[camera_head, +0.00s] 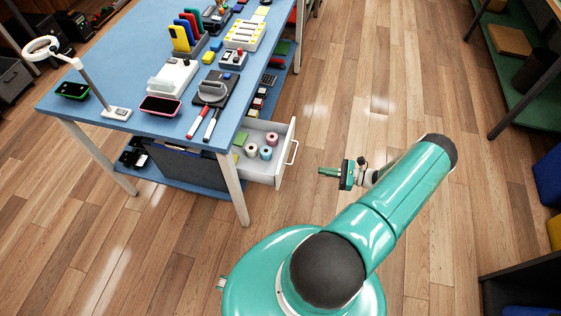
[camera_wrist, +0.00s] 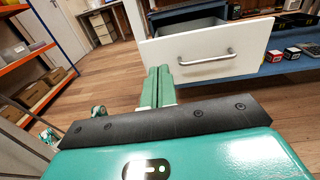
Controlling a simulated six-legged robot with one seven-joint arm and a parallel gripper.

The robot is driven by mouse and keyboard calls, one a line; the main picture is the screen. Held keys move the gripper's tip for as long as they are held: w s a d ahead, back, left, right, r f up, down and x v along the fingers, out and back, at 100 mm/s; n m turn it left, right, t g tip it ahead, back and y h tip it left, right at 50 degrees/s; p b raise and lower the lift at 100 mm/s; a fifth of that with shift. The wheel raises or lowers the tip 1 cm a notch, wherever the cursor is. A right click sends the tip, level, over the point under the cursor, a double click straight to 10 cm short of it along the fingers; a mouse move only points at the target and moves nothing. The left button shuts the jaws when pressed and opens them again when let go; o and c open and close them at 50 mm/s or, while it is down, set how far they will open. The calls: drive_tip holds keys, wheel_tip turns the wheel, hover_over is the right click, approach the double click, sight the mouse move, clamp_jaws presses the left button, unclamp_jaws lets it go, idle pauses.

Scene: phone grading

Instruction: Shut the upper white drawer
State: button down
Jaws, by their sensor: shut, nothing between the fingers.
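The white drawer (camera_head: 262,166) stands pulled out from the right side of the blue table, with several small rolls inside it. Its white front (camera_wrist: 208,54) with a curved metal handle (camera_wrist: 206,57) shows in the wrist view. My gripper (camera_head: 321,171) is shut and empty, to the right of the drawer front and apart from it. In the wrist view my green fingers (camera_wrist: 158,72) are together, pointing toward the left part of the drawer front. Only one white drawer shows clearly; whether another lies below it I cannot tell.
The blue table (camera_head: 135,65) holds phones, a lamp, pens and coloured items on top. Its lower blue shelf (camera_head: 195,185) holds small boxes. The wooden floor (camera_head: 360,80) to the right of the drawer is clear. A green shelf (camera_head: 530,105) stands at far right.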

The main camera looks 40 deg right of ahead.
drive_tip(key=x, duration=1.4)
drive_tip(key=shift+f+m+t, duration=0.3)
drive_tip(key=shift+w, duration=0.15)
